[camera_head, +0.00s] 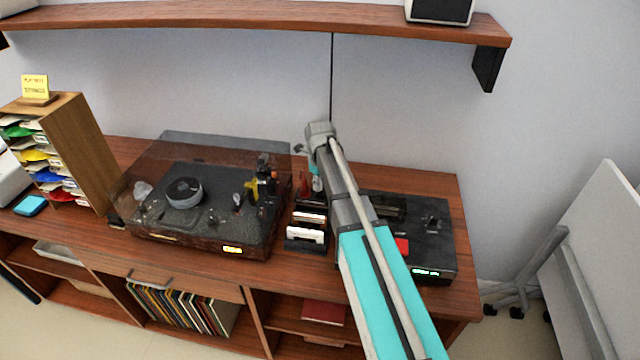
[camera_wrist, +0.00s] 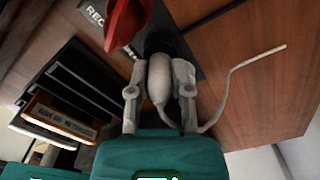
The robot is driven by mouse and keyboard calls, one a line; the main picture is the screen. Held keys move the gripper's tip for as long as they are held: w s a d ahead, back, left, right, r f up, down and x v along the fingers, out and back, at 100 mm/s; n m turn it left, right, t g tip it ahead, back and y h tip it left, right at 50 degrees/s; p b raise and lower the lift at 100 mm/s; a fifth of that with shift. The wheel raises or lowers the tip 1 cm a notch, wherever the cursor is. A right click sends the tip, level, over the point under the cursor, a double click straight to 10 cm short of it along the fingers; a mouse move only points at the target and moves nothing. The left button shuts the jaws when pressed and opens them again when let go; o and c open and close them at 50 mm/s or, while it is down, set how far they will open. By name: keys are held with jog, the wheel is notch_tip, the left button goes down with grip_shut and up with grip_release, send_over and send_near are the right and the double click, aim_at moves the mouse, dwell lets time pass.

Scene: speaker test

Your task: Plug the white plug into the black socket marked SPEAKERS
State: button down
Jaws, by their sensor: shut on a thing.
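The white plug (camera_wrist: 158,78) is between the two grey fingers of my gripper (camera_wrist: 158,92) in the wrist view, and the gripper is shut on it. Its pale cord bends away to the right. Just beyond the plug is a dark round piece (camera_wrist: 165,38) on a dark plate; whether the plug touches or enters it, I cannot tell. Part of a label starting "REC" shows on the plate (camera_wrist: 95,14). No SPEAKERS marking is readable. In the head view my arm hides most of the gripper and the plug.
A red object (camera_wrist: 128,22) stands close to the left of the plug. A rack of cassettes (camera_head: 306,232) is left of my arm. A turntable (camera_head: 200,205) is further left, and a black device (camera_head: 432,235) is to the right. A shelf (camera_head: 250,22) hangs above.

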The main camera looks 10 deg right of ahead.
jog(key=shift+f+b, duration=0.55)
jog(key=shift+f, duration=0.05)
dwell(0.3)
dwell(0.4)
jog(key=shift+c, duration=2.3)
grip_release()
jog(key=o, duration=0.4)
jog(key=shift+r, duration=0.15)
jog(key=shift+r+p, duration=2.4)
jog(key=shift+p, duration=0.15)
